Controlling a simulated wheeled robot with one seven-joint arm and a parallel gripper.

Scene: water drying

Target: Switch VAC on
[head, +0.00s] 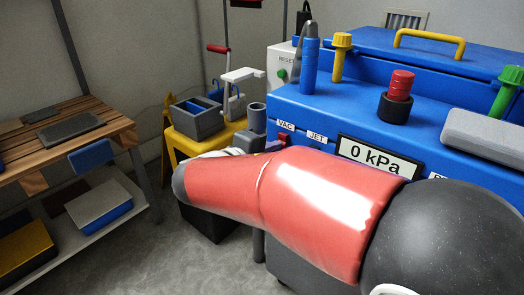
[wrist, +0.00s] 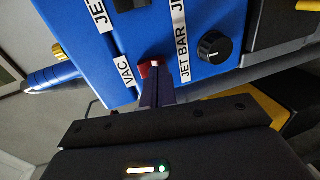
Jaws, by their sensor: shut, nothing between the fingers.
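In the wrist view, the blue machine panel (wrist: 195,15) fills the upper part, turned sideways. The VAC label (wrist: 124,71) is at its lower left edge, and a small red switch (wrist: 145,70) sits just right of it. My gripper (wrist: 157,72) is shut and empty, its tips at the red switch, touching or very close. I cannot tell the switch's position. In the head view, the VAC label (head: 285,126) shows on the blue machine's (head: 345,108) front. My red arm hides the lower front there. The display (head: 376,158) reads 0 kPa.
In the wrist view, a black knob (wrist: 214,47) is right of the JET BAR label (wrist: 184,55). In the head view, a yellow stand (head: 190,143) with a grey bin (head: 194,120) is behind my arm.

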